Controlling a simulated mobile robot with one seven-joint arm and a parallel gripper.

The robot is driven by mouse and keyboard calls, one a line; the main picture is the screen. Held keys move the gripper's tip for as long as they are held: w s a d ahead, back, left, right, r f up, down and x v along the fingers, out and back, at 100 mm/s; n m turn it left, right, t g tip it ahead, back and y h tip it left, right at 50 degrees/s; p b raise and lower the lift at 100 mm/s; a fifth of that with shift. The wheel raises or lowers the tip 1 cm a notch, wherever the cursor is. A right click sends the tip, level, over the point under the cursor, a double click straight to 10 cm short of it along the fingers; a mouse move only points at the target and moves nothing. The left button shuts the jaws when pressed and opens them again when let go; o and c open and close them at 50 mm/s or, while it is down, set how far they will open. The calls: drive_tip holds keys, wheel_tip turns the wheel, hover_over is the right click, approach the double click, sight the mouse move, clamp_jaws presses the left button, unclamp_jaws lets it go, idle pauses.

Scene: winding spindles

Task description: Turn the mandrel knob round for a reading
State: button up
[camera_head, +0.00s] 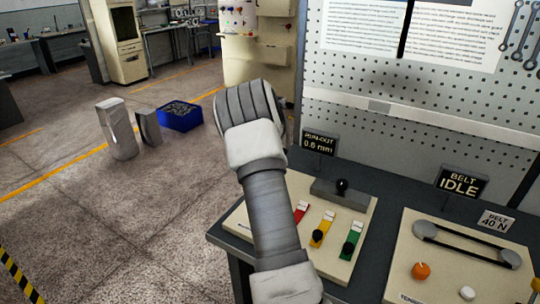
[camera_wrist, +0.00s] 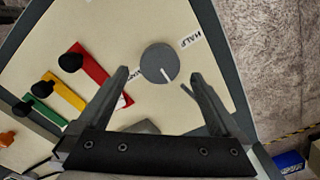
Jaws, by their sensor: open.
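The mandrel knob (camera_wrist: 158,63) is a grey disc on a cream panel (camera_wrist: 130,20) in the wrist view. Its white pointer line runs toward the lower right of the picture, away from the HALF label (camera_wrist: 190,40). My gripper (camera_wrist: 160,75) is open, with one finger to each side of the knob in the picture and a gap on both sides. Another label is partly hidden by the left finger. In the head view my arm covers the knob. A small display (camera_head: 319,142) there reads RUN-OUT 0.6 mm.
Red (camera_head: 301,211), yellow (camera_head: 322,228) and green (camera_head: 351,239) slides with black knobs share the panel. A grey block with a black ball handle (camera_head: 342,186) stands behind them. A belt panel (camera_head: 440,270) is at right; its sign (camera_head: 463,184) reads BELT IDLE.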

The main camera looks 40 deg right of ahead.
wheel_tip(320, 180, up, 14)
drive_tip(key=shift+f, duration=0.15)
idle(0.6)
